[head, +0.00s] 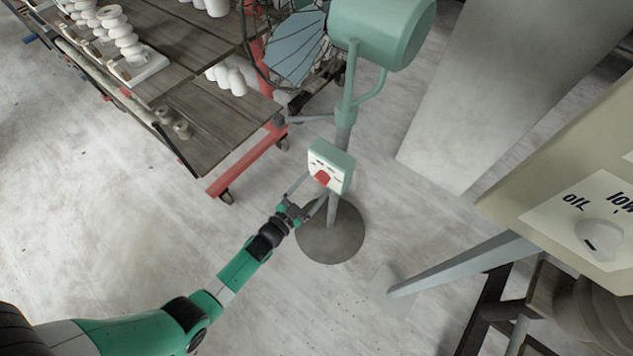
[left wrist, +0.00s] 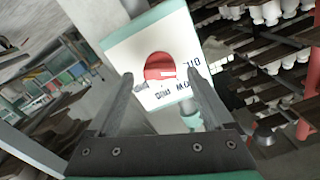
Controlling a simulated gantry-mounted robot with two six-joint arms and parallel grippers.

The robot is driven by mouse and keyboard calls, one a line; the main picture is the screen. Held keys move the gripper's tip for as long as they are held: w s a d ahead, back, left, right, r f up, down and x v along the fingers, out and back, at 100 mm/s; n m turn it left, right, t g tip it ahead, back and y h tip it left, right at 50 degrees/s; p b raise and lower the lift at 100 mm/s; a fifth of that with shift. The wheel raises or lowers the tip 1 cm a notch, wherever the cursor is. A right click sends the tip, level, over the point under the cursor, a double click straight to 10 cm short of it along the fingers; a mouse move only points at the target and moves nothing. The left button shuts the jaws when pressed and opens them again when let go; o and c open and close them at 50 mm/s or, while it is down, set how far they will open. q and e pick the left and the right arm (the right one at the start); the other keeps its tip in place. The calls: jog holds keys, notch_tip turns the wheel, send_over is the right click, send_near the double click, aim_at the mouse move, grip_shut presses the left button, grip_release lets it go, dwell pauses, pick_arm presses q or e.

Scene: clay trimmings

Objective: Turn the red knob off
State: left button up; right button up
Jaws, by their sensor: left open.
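The red knob (head: 321,177) is on the pale front face of a green control box (head: 343,164) on the fan's stand. In the left wrist view the red knob (left wrist: 159,66) lies between and beyond my fingers, on the white panel (left wrist: 126,48) with dark lettering that includes "OFF". My left gripper (head: 307,193) is open in front of the box, its two fingers spread to either side of the knob. The left gripper also shows in the left wrist view (left wrist: 162,88), with nothing between its fingers. I cannot tell whether a finger touches the panel. My right gripper is not seen.
The green fan (head: 382,30) stands on a pole with a round dark base (head: 330,234). A red-framed wheeled rack (head: 247,160) with white pottery is at left. A beige machine with a dial (head: 598,236) is at right. Floor between is clear.

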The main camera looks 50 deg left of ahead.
pick_arm(q)
jog(key=s+d+p, duration=0.1)
jog(key=s+p, duration=0.1)
jog(key=s, duration=0.8)
jog(key=shift+d+p, duration=0.2)
jog(key=shift+p, duration=0.2)
